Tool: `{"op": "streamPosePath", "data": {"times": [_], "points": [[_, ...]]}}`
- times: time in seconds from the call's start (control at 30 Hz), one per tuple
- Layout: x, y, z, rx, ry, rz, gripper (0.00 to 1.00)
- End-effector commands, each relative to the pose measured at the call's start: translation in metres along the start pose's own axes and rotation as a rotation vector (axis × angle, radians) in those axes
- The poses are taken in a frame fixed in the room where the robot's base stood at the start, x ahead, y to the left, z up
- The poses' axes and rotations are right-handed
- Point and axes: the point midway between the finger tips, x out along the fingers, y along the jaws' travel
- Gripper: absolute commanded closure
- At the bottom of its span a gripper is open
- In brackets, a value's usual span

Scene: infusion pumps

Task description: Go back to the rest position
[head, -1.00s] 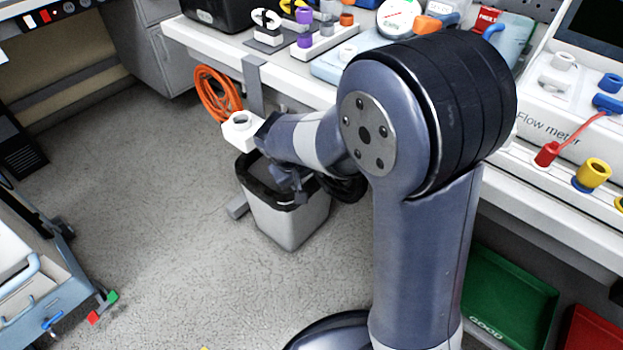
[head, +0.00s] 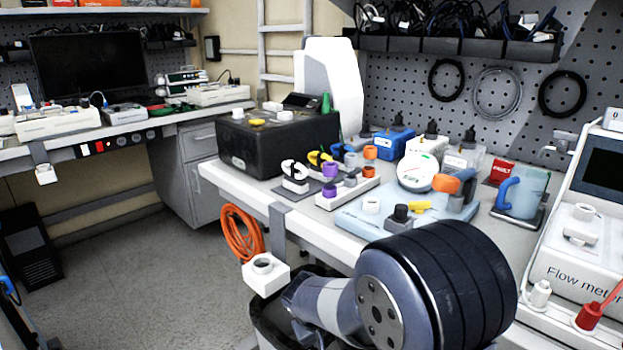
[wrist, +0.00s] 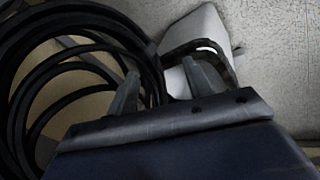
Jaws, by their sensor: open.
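My gripper (wrist: 162,92) shows in the wrist view with its two grey fingers apart and nothing between them. Beyond the fingers are black hoops of cable or hose at the left and a pale bin with a dark rim (wrist: 208,45). In the head view my arm is folded at the lower right, in front of the bench (head: 222,181). My gripper is hidden there below the picture edge or behind my arm.
The bench edge carries a white holder (head: 265,278) and an orange coil (head: 240,235) hangs beside it. A black box (head: 265,145), a blue pump unit (head: 390,143) and a flow meter (head: 580,270) stand on the bench.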

Motion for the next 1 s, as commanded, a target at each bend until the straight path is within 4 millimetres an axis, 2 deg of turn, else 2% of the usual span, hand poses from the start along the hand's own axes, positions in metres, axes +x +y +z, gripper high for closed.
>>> {"op": "streamPosePath", "data": {"times": [0.03,0.27,0.33,0.53,0.87,1.0], "points": [[0.015,-0.001,0.001,0.001,-0.003,0.000,0.51],[0.053,-0.001,0.001,0.001,-0.002,-0.001,0.51],[0.044,0.001,-0.001,0.000,0.001,-0.001,0.51],[0.037,-0.003,0.000,-0.001,0.001,-0.001,0.51],[0.037,-0.003,0.000,0.000,0.001,0.000,0.51],[0.043,-0.002,0.001,0.001,0.000,0.000,0.51]]}}
